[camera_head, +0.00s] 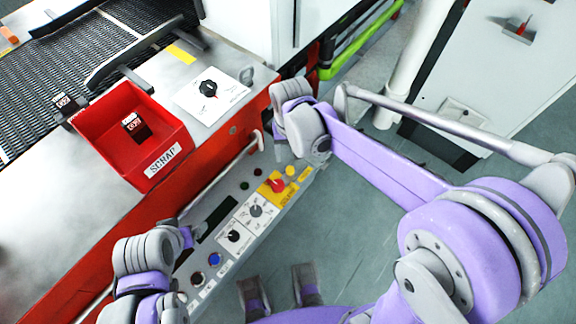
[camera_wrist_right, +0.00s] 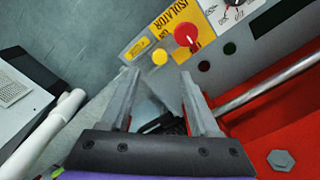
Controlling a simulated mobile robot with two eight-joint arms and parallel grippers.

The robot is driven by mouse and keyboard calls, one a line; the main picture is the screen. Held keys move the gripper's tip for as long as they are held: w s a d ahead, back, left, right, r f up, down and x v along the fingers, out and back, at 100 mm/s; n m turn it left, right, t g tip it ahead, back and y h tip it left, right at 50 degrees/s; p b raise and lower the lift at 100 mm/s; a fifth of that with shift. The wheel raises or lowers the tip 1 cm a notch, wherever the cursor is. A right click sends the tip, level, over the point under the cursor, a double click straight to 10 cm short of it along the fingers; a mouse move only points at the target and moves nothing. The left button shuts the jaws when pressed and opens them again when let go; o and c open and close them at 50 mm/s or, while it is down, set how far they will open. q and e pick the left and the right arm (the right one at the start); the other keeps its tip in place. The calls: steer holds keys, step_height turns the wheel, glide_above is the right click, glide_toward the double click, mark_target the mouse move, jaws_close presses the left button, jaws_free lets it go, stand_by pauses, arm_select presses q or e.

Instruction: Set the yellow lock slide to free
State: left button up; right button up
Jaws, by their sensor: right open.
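A small round yellow knob (camera_head: 290,171) sits at the upper right end of the sloping control panel, beside the red isolator knob (camera_head: 277,184) on its yellow plate. It also shows in the right wrist view (camera_wrist_right: 159,57), near a yellow label (camera_wrist_right: 135,48). I cannot read which position it is set to. My right gripper (camera_wrist_right: 157,92) is open and empty, its fingertips just short of the yellow knob in that picture and apart from it. In the head view its fingers are mostly hidden by the wrist. My left gripper (camera_head: 190,236) is over the panel's lower left part; its fingers are unclear.
The panel (camera_head: 210,240) carries black dials, a blue button and other buttons. A grey rail (camera_head: 222,173) runs along the red machine side. A red scrap bin (camera_head: 100,130) and mesh belt (camera_head: 40,90) lie beyond. Open floor (camera_head: 340,215) is right of the panel.

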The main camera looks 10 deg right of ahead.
mark_target(290, 169)
step_height(290, 169, down, 8)
steer(key=shift+r+b, duration=0.1)
steer(key=shift+b, duration=0.4)
steer(key=shift+c, duration=0.4)
jaws_close()
